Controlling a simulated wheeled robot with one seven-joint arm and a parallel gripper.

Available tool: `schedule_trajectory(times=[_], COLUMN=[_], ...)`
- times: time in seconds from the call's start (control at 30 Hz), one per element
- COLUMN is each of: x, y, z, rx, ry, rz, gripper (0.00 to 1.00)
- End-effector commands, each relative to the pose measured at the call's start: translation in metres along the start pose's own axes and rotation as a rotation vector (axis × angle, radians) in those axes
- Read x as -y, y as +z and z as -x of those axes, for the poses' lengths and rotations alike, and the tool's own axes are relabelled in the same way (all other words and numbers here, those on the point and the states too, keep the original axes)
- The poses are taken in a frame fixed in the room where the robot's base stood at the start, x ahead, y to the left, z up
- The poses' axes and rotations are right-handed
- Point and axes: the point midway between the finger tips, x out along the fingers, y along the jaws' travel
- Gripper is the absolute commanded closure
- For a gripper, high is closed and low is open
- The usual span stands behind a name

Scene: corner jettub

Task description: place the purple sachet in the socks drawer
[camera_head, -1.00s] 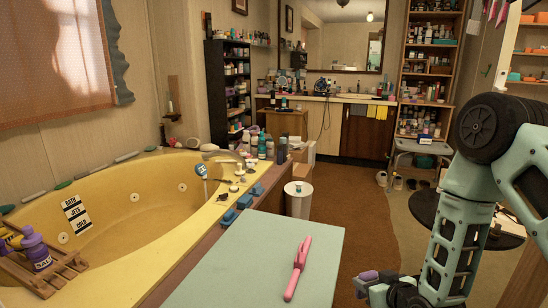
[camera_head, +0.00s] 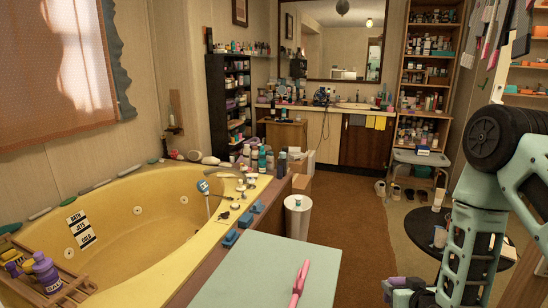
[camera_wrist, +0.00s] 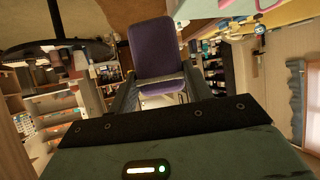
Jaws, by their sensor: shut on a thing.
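The purple sachet (camera_wrist: 158,48) is a flat, rounded purple piece held between the fingers in the wrist view. In the head view a bit of the sachet (camera_head: 389,283) shows at the bottom edge. My gripper (camera_head: 400,290) is shut on it, at the lower right, in the air to the right of the pale green top. I cannot make out a socks drawer in either view.
A pale green tabletop (camera_head: 255,275) with a pink tool (camera_head: 300,283) is at the bottom centre. The yellow tub (camera_head: 120,262) is at left. A round black table (camera_head: 437,225) stands beside my arm. A white bin (camera_head: 298,218) and brown carpet (camera_head: 350,215) lie ahead.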

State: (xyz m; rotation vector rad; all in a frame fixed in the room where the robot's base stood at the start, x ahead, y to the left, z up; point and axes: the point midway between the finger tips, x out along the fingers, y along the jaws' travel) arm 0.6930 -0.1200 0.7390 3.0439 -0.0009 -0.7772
Motion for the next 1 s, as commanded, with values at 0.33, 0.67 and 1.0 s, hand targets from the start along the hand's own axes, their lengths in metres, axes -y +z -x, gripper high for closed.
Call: schedule_trajectory(times=[0.33,0.67,1.0], x=[0.000,0.000,0.000], y=[-0.059,-0.060,-0.061], z=[0.033,0.073,0.085], rx=[0.000,0.002,-0.001], ry=[0.000,-0.001,-0.001], rz=[0.000,0.000,0.000], gripper=[0.73,0.73,0.73])
